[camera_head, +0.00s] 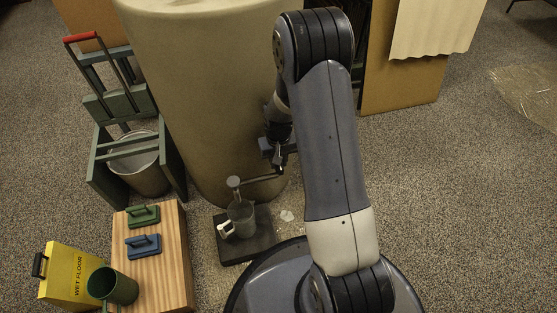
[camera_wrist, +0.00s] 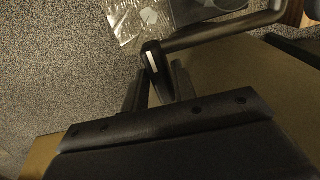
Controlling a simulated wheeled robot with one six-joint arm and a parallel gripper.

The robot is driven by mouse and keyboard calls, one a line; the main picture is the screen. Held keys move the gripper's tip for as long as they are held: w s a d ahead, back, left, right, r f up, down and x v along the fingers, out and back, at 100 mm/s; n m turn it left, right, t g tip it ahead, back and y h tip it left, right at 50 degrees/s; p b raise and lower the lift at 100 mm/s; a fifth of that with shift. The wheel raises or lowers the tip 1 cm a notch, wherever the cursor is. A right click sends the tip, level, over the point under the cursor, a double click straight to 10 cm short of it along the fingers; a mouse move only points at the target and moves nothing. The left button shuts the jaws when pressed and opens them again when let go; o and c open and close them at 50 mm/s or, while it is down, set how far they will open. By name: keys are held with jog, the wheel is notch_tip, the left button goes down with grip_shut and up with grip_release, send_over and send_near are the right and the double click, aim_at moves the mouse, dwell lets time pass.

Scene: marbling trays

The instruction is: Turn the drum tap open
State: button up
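The drum (camera_head: 215,90) is a large tan cylinder at the top centre of the head view. Its tap (camera_head: 234,182) sticks out low on the near side, above a grey jug (camera_head: 241,218). A lever (camera_head: 262,178) reaches right from the tap to my gripper (camera_head: 281,168). In the wrist view the grey lever (camera_wrist: 220,31) ends in a black grip (camera_wrist: 155,62) with a white stripe. My gripper's two fingers (camera_wrist: 160,85) stand apart, one on each side of that black grip. Whether they press on it I cannot tell.
The jug stands on a dark plate (camera_head: 262,243) on the floor. Left are a wooden block (camera_head: 165,272) with green and blue handled tools, a yellow wet-floor sign (camera_head: 70,275), a green cup (camera_head: 113,287) and a metal bucket (camera_head: 143,165). Carpet at right is mostly clear.

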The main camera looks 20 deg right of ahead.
jog(key=shift+o, duration=1.3)
jog(key=shift+r, duration=0.1)
notch_tip(320, 180, up, 11)
jog(key=p, duration=0.4)
jog(key=shift+f, duration=0.2)
notch_tip(320, 180, down, 11)
jog(key=b, duration=0.4)
jog(key=shift+r+n+b, duration=0.1)
jog(key=shift+n+b, duration=0.25)
jog(key=shift+n, duration=0.55)
